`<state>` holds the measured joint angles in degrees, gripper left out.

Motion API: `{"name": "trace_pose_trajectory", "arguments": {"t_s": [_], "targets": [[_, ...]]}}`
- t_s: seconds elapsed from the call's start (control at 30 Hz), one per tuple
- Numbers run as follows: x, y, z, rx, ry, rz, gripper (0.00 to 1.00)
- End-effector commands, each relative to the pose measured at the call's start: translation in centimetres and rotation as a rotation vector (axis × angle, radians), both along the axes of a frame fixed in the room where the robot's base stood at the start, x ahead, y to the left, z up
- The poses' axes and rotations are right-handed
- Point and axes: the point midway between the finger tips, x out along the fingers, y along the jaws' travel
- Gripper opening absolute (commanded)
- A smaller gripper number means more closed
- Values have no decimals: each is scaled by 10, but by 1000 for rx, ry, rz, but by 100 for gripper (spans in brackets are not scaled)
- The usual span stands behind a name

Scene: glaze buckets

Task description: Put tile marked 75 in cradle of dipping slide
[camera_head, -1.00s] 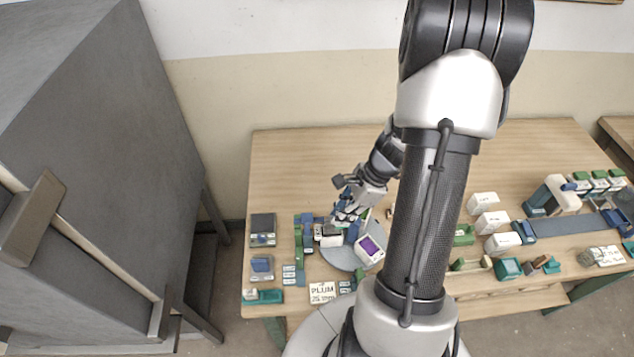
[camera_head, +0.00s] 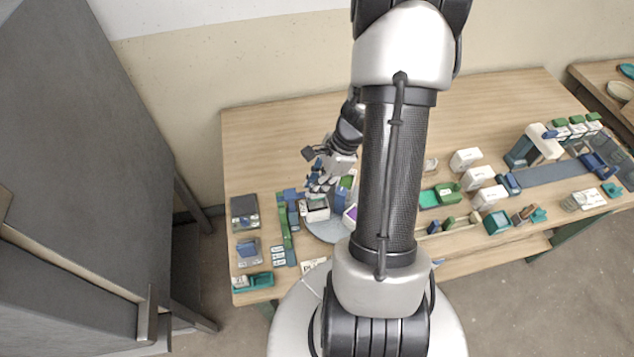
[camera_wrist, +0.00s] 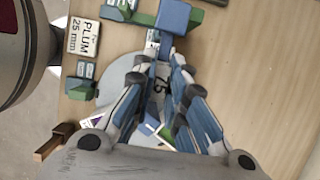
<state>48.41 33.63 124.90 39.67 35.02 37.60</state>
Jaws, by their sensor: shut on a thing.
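In the head view my gripper (camera_head: 320,184) is above the back of a round grey disc (camera_head: 322,231), near a white box with a dark top (camera_head: 317,211). A green and blue fixture (camera_head: 286,222) stands left of the disc; a blue block (camera_wrist: 178,16) and green part (camera_wrist: 122,12) lie beyond the fingertips in the wrist view. I cannot tell which part is the cradle. Fingers partly hide the tile.
A PLUM 25 mm card (camera_wrist: 84,36) lies near the table's front edge. Small trays (camera_head: 245,248) line the left edge. White boxes (camera_head: 479,177) and a long blue-grey strip (camera_head: 551,173) are on the right. The table's back is clear.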

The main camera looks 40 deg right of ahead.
Motion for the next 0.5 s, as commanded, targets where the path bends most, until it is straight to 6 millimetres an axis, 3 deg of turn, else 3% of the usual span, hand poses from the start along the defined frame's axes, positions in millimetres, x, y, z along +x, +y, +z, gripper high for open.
{"name": "trace_pose_trajectory", "arguments": {"t_s": [0.13, 0.5], "targets": [[0, 0, -9, 0, 0, 0, 0], [0, 0, -9, 0, -1, 0, 0]]}}
